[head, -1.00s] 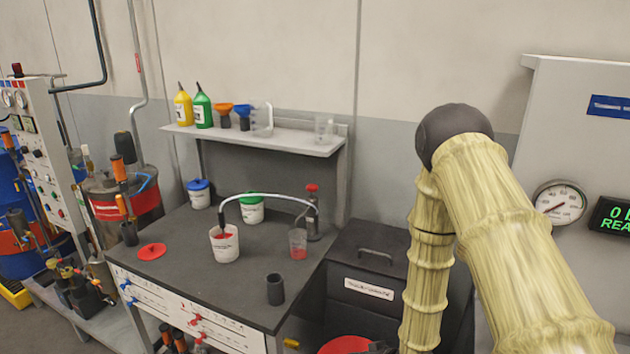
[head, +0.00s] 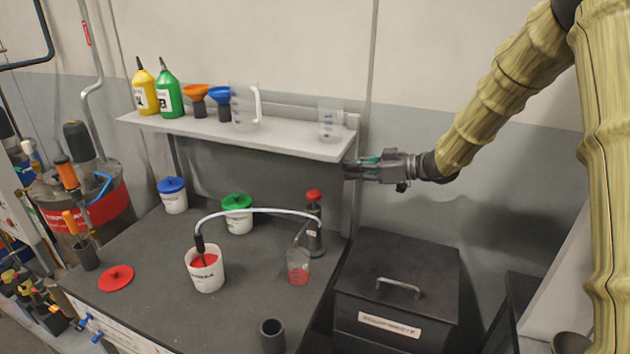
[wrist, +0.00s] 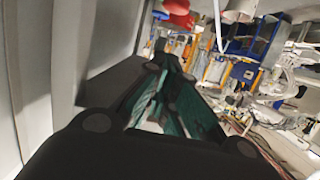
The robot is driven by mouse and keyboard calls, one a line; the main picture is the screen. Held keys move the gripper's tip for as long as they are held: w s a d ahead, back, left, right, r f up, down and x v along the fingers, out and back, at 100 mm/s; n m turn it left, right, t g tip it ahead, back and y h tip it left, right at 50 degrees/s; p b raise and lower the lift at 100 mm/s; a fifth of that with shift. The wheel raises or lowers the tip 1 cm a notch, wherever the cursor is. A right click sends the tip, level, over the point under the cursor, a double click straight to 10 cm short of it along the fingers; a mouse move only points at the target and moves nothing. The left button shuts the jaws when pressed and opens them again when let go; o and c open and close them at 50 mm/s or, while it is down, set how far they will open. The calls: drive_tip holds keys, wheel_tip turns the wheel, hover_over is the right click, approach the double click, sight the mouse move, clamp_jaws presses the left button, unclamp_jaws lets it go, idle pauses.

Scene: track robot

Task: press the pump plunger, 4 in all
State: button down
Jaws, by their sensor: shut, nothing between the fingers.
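The pump (head: 314,237) stands upright at the back right of the dark workbench, with its red plunger knob (head: 314,195) raised on top. A pale hose arches from it to a white bucket (head: 206,276) of red contents. A clear cup (head: 298,266) with some red in it stands in front of the pump. My gripper (head: 350,168) is shut and empty, pointing left by the shelf's right end, to the right of the knob, higher in the picture and apart from it. In the wrist view its green-padded fingers (wrist: 163,62) show, with a red shape beyond that I cannot identify surely.
A shelf (head: 250,132) with bottles, funnels and jugs runs above the bench, its right end close to my gripper. A black lidded bin (head: 397,275) stands right of the bench. Blue-lidded (head: 172,195) and green-lidded (head: 238,214) tubs stand left of the pump.

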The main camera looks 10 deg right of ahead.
drive_tip(key=s+r, duration=0.2)
drive_tip(key=s, duration=0.1)
drive_tip(key=p, duration=0.4)
hover_over(320, 195)
wheel_tip(320, 195, down, 4)
drive_tip(key=shift+r, duration=0.15)
drive_tip(key=shift+w+a+f, duration=0.1)
drive_tip(key=shift+w+f, duration=0.05)
drive_tip(key=shift+f, duration=0.4)
drive_tip(key=shift+w+f, duration=0.15)
drive_tip(key=shift+f, duration=0.4)
drive_tip(key=shift+s+f+p, duration=0.25)
drive_tip(key=shift+f+p, duration=0.25)
drive_tip(key=shift+w+f, duration=0.15)
drive_tip(key=shift+f, duration=0.45)
